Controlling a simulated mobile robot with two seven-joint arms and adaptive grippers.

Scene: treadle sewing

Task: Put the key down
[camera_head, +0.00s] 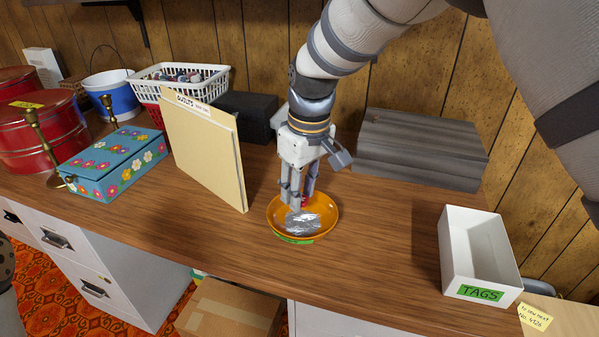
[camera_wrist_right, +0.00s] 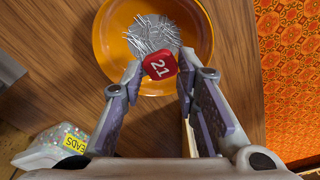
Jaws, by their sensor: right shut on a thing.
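My right gripper (camera_head: 298,200) points down over an orange dish (camera_head: 331,220) on the wooden table. In the right wrist view its fingers are shut on a red tag (camera_wrist_right: 159,67) marked 21, the visible part of the key. The key's metal part cannot be told apart from the pile of silver pins (camera_wrist_right: 152,34) behind it in the dish. My left gripper is not in view.
A white box labelled TAGS (camera_head: 450,250) stands at the right. A cream folder (camera_head: 208,155) stands upright left of the dish, near a flowered blue box (camera_head: 113,165). Grey boards (camera_head: 420,150) lie behind. Table between the dish and the TAGS box is clear.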

